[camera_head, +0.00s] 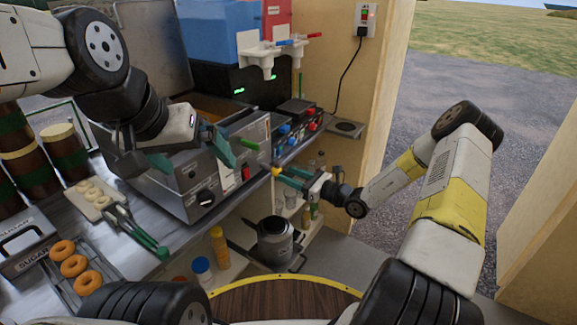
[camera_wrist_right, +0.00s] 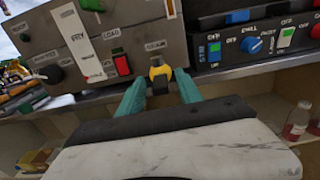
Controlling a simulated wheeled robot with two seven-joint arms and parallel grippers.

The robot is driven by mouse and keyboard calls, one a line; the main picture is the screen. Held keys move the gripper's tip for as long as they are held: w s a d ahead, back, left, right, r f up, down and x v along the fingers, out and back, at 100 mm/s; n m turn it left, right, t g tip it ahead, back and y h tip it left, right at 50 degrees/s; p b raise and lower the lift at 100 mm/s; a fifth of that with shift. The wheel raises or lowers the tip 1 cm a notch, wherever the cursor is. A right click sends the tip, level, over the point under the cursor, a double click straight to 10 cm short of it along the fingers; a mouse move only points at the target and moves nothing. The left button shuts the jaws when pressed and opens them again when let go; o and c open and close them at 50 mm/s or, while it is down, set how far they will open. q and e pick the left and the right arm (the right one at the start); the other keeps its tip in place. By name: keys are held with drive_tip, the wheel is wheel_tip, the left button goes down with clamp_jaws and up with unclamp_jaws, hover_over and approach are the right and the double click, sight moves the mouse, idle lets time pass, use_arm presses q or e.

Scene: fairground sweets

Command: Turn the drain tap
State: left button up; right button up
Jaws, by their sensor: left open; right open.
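The drain tap (camera_wrist_right: 158,70) is a small yellow handle on a dark stem, low on the front of the grey metal fryer (camera_wrist_right: 90,45). In the head view the yellow tap (camera_head: 277,171) shows at the fryer's lower right corner. My right gripper (camera_wrist_right: 160,88) is open, its teal fingers on either side of the tap's stem; I cannot tell whether they touch it. In the head view my right gripper (camera_head: 288,178) points left at the tap. My left gripper (camera_head: 194,152) is open, above and in front of the fryer, hiding part of it.
A control box (camera_wrist_right: 250,38) with a blue knob and green switches stands right of the fryer. Doughnuts (camera_head: 74,265) and tongs (camera_head: 135,232) lie on the counter at left. A metal jug (camera_head: 276,240) and bottles stand on the shelf below. A wooden post (camera_head: 395,90) borders the right.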

clamp_jaws()
drive_tip(key=shift+n, duration=0.3)
drive_tip(key=n, duration=0.9)
drive_tip(key=shift+s+f, duration=0.1)
drive_tip(key=shift+s, duration=0.05)
drive_tip(key=n, duration=0.4)
drive_tip(key=shift+a+f, duration=0.1)
drive_tip(key=shift+n, duration=2.1)
drive_tip(key=shift+f, duration=0.1)
